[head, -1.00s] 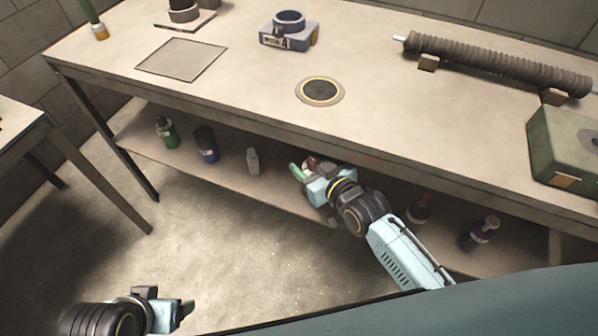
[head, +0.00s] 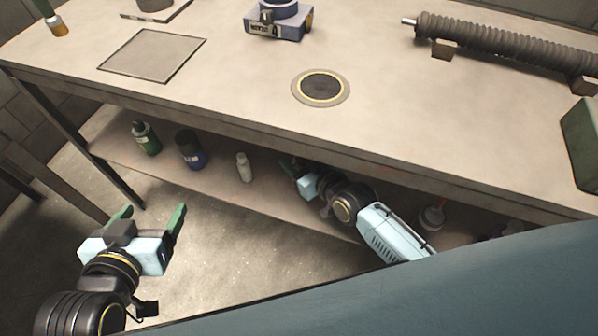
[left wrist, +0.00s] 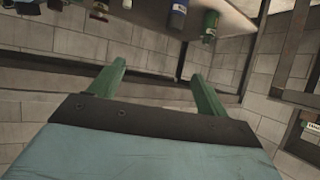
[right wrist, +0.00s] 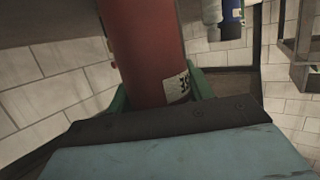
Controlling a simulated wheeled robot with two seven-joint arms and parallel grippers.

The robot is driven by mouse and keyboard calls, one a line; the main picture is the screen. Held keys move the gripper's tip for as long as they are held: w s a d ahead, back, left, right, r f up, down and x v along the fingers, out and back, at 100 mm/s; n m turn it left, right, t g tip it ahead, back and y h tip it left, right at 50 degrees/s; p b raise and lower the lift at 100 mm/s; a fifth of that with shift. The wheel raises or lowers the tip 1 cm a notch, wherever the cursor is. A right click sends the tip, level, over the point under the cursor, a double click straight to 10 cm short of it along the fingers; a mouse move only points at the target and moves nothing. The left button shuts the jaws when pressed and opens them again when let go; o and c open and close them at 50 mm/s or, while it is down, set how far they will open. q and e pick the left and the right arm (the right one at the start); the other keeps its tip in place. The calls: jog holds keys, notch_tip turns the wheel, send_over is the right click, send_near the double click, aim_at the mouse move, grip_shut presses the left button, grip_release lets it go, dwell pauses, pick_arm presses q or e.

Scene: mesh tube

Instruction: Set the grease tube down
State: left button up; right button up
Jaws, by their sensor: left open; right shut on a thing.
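The grease tube (right wrist: 148,45) is a red cylinder with a small white label near its lower end, seen in the right wrist view. It stands between the green fingers of my right gripper (right wrist: 160,92), which is shut on it. In the head view my right gripper (head: 289,169) is under the tabletop's front edge, above the lower shelf (head: 215,184); the tube cannot be made out there. My left gripper (head: 152,212) is open and empty in front of the bench's left end, its fingers apart in the left wrist view (left wrist: 158,85).
The shelf holds a green bottle (head: 147,140), a blue container (head: 190,152) and a white bottle (head: 243,168). On the tabletop (head: 240,75) are a round pad (head: 321,88), a square plate (head: 152,55), a blue-grey fixture (head: 279,24) and a ribbed hose (head: 500,42). The tabletop edge overhangs my right gripper.

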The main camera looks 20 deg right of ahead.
jog(key=shift+f, duration=0.4)
notch_tip(320, 180, down, 4)
jog(key=shift+r+b, duration=0.25)
jog(key=shift+b, duration=1)
pick_arm(q)
notch_tip(320, 180, up, 11)
jog(key=w+d+t+h, duration=0.2)
jog(key=t, duration=0.5)
jog(key=shift+d+f+h, duration=0.15)
jog(key=shift+d+h, duration=0.2)
jog(key=shift+h, duration=0.05)
jog(key=shift+w, duration=0.1)
pick_arm(e)
jog(key=shift+f, duration=0.1)
jog(key=shift+f, duration=0.15)
jog(key=o, duration=1.1)
pick_arm(q)
jog(key=shift+r+t, duration=0.3)
jog(key=shift+t, duration=0.1)
pick_arm(e)
jog(key=shift+o, duration=0.2)
